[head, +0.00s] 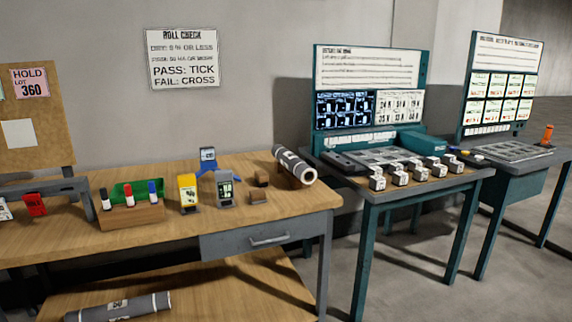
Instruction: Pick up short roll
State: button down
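A grey roll (291,163) with a pale open end and a white band lies at the right end of the wooden table top (235,240), with small brown blocks beside it. A second grey roll (140,305) with a white label lies on the lower shelf (235,300), partly cut off by the bottom edge of the view. The table roll is seen nearly end-on, so I cannot tell which roll is shorter. My gripper is not in view.
On the table stand a wooden marker holder (131,215), a yellow device (188,193), a grey device (225,188) and a blue stand (208,163). A drawer (260,239) faces front. A teal workbench (400,190) with several small boxes stands right.

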aim_at(305, 173)
jog(key=u, duration=2.9)
jog(key=z, duration=3.05)
jog(key=i, duration=0.45)
